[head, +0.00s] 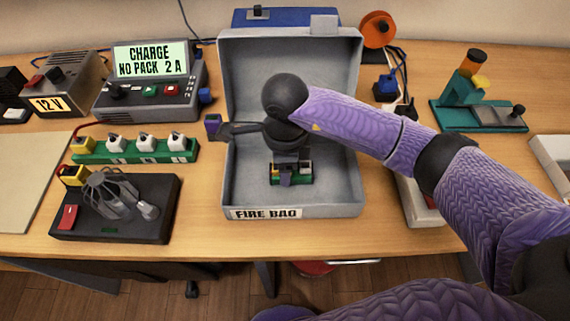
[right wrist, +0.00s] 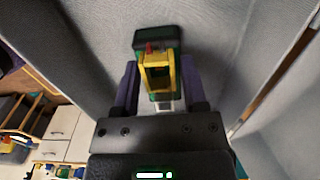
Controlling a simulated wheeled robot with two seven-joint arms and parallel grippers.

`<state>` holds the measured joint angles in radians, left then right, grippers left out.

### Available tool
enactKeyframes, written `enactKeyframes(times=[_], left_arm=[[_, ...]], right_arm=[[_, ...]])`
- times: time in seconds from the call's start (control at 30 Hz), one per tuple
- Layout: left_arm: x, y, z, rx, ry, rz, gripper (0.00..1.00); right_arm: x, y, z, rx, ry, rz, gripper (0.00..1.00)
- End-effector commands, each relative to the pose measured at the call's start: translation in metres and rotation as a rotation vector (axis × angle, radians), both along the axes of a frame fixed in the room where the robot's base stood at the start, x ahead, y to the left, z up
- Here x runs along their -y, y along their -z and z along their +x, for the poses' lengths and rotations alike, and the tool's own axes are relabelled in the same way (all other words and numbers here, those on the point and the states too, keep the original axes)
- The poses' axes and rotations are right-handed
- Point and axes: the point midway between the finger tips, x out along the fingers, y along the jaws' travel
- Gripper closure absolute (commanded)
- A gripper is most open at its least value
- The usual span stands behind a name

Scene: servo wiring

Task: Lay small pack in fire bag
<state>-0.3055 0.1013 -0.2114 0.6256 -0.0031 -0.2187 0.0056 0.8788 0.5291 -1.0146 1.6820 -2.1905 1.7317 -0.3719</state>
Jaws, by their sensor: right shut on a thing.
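The fire bag (head: 342,195) is a grey open box with its lid raised at the back and a "FIRE BAG" label at the front. My right gripper (head: 287,176) is over its front part, shut on the small pack (head: 304,178). The pack is green and dark with a yellow connector, and lies within the bag's walls as seen from above. In the right wrist view the pack (right wrist: 157,72) sits between the purple fingers, with grey bag walls around. I cannot tell whether it touches the bag's floor. My wrist hides part of the bag. My left gripper is not in view.
Left of the bag stand a charger (head: 152,88) reading "CHARGE NO PACK 2 A", a green strip with white plugs (head: 135,148) and a black base with a wire cage (head: 115,210). A teal stand (head: 480,105) is at the right. A blue box (head: 275,17) is behind the lid.

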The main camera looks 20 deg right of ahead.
Motion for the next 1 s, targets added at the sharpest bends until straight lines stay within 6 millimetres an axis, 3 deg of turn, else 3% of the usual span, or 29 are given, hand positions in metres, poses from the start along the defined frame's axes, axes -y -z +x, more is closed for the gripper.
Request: enactKeyframes(times=[0.17, 0.2, 0.37, 0.67, 0.77, 1.0], left_arm=[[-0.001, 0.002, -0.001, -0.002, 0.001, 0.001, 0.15], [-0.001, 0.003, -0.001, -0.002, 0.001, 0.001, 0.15], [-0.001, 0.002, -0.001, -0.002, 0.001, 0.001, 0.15], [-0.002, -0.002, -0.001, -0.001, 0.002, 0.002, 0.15], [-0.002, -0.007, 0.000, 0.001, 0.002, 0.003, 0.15], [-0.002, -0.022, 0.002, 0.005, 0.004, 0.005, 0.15]], right_arm=[[0.000, 0.002, 0.000, 0.000, -0.001, 0.000, 1.00], [0.000, 0.003, 0.000, 0.000, -0.001, 0.000, 0.43], [0.000, 0.002, 0.000, 0.000, -0.001, 0.000, 0.10], [0.000, -0.003, 0.000, 0.000, -0.001, 0.000, 0.10], [0.000, -0.020, 0.001, 0.004, -0.001, 0.001, 0.10], [0.000, -0.089, 0.001, 0.006, -0.002, 0.000, 0.10]])
